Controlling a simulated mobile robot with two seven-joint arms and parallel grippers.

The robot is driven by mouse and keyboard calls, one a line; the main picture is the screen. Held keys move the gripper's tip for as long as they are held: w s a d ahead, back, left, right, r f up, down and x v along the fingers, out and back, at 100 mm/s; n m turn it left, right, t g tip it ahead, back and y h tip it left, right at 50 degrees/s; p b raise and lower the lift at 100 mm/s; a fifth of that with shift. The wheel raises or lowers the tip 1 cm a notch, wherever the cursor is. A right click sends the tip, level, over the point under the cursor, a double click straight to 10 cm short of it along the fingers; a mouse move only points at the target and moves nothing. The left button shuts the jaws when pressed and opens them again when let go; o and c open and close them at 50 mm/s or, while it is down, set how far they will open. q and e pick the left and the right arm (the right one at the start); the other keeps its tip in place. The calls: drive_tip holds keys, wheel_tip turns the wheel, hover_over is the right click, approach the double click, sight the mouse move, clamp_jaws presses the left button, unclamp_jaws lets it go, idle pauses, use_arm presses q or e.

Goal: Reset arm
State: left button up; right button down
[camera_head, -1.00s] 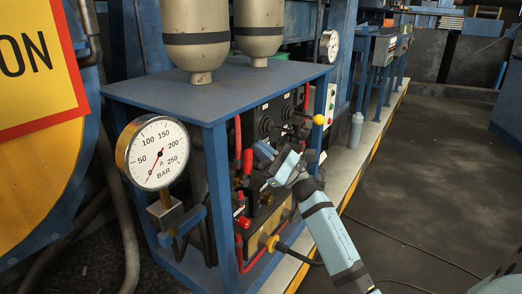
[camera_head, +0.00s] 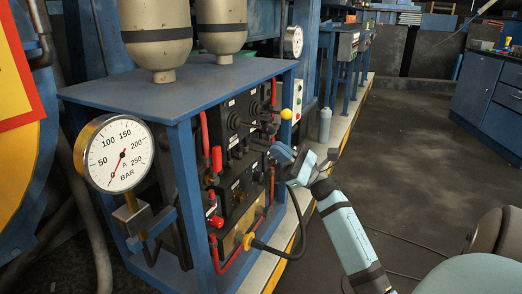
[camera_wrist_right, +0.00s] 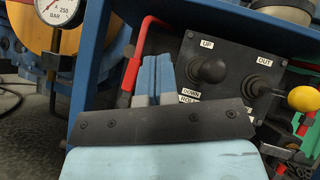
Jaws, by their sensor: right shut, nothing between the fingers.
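My right gripper (camera_head: 283,154) is in front of the blue-framed control cabinet, at the right of its black panel in the head view. My light-blue arm comes up to it from the lower right. In the right wrist view its two blue fingers (camera_wrist_right: 157,78) lie together with nothing between them. Behind them is the black panel (camera_wrist_right: 215,85) with a joystick (camera_wrist_right: 210,70) marked UP and DOWN. The fingers appear apart from the panel, though the exact gap is hard to tell. My left gripper is in neither view.
The blue cabinet (camera_head: 185,85) carries two grey tanks (camera_head: 155,30) and a pressure gauge (camera_head: 118,155). Red-handled levers, a yellow knob (camera_head: 286,114) and a black hose (camera_head: 303,225) stick out near my arm. A grey bottle (camera_head: 324,125) stands behind. Open dark floor (camera_head: 410,150) lies right.

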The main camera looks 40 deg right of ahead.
drive_tip(key=shift+s+d, duration=0.2)
drive_tip(key=shift+s, duration=0.05)
idle(0.4)
